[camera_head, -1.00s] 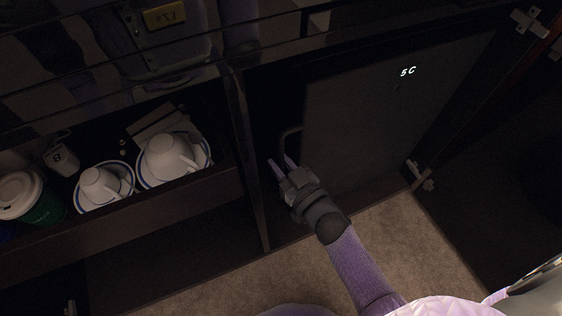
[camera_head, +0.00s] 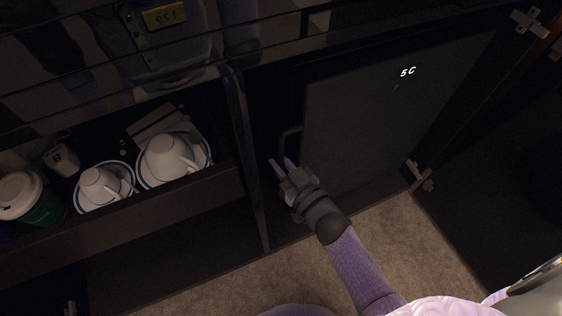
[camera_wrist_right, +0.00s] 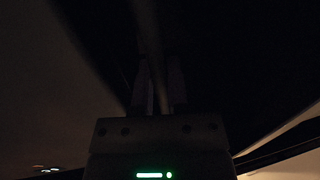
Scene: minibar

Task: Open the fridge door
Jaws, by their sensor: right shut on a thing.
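The fridge door (camera_head: 380,120) is a dark panel with a lit "5C" display near its top, set inside the right cabinet; it looks shut or nearly so. Its handle (camera_head: 287,137) is a dark bar at the door's left edge. My right gripper (camera_head: 282,167) is at the handle's lower part, shut on it. In the right wrist view the handle (camera_wrist_right: 150,50) runs as a dim bar down between the two fingers (camera_wrist_right: 158,92). That view is very dark. My left gripper is not in view.
An open drawer (camera_head: 190,205) at left holds white cups on saucers (camera_head: 106,186) and a green cup with a white lid (camera_head: 40,205). A cabinet divider (camera_head: 245,160) stands just left of my right gripper. An open cabinet door (camera_head: 490,110) is at right. Carpet (camera_head: 375,235) lies below.

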